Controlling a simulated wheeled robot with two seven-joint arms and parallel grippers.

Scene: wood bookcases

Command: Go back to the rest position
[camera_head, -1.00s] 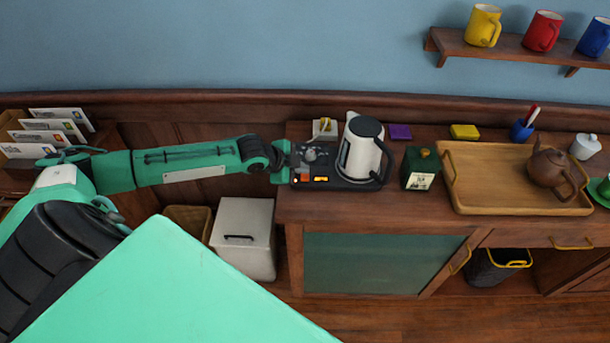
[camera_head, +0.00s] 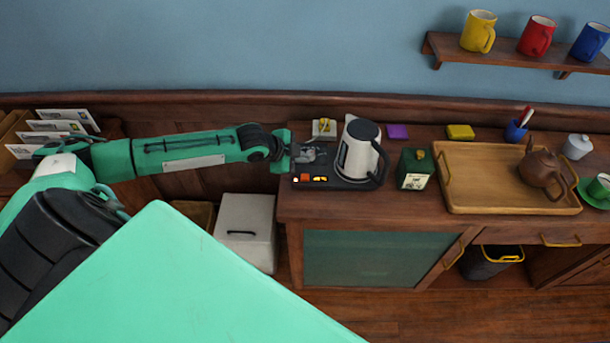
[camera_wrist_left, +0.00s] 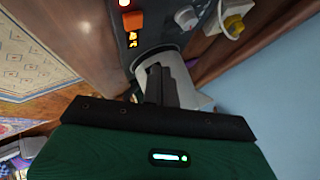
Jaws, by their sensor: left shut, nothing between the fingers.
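My left gripper (camera_head: 312,154) reaches in from the left over the left end of the cabinet top. It is shut and empty, just above the black kettle base (camera_head: 345,184) and left of the white and black kettle (camera_head: 358,150). In the left wrist view the shut fingers (camera_wrist_left: 163,82) show in front of the kettle, with the base's orange switch (camera_wrist_left: 133,20) and lit display beyond. The kettle stands upright on its base. I cannot tell whether the fingertips touch anything. My right gripper is not in view.
A white socket with a yellow plug (camera_head: 324,128) is behind the gripper. A green tin (camera_head: 415,168) and a wooden tray (camera_head: 470,202) with a brown teapot (camera_head: 541,170) stand to the right. A white bin (camera_head: 246,222) and letter rack (camera_head: 14,124) are at left.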

